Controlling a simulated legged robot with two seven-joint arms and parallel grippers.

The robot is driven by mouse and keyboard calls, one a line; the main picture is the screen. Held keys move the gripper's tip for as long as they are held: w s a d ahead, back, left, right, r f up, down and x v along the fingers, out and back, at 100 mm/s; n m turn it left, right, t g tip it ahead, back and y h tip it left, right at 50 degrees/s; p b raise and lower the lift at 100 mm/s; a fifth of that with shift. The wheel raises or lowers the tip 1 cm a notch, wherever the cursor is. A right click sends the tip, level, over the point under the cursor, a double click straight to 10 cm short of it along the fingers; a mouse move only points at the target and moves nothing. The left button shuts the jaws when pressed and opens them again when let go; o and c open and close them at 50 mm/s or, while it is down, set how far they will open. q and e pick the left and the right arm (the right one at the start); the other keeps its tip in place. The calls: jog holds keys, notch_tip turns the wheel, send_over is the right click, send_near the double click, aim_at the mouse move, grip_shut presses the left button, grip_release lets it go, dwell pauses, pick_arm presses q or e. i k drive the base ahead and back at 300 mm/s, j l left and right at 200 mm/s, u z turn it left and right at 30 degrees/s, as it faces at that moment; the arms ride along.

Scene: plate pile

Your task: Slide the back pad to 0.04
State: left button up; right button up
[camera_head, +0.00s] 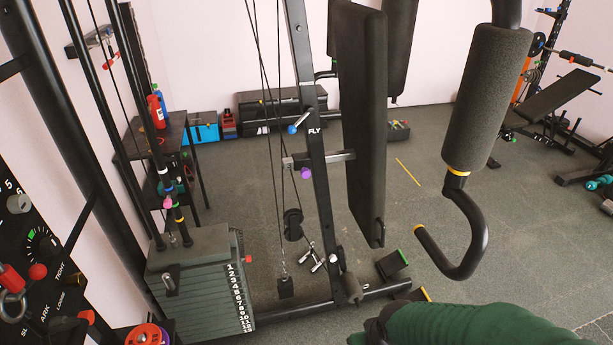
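The back pad (364,120) is a tall black upright pad right of the middle. A short horizontal steel bar (330,157) joins it to the slanted black upright (318,190) marked FLY. A purple knob (306,173) sits just under this bar. A blue-tipped lever (293,128) sticks out above it on the upright. I cannot read any position scale for the pad. Neither of my grippers shows, and nothing is seen touching the pad.
A numbered weight stack (200,280) stands at lower left. A foam-covered arm (486,100) with a curved handle (470,250) hangs right of the pad. A control panel (30,260) is at the left edge. A green rounded shape (480,325) fills the lower right.

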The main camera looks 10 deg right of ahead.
aim_at(361, 32)
jog(key=i+l, duration=0.25)
jog(key=i, duration=0.25)
jog(key=i+l, duration=0.3)
jog(key=i, duration=0.2)
jog(key=z, duration=0.05)
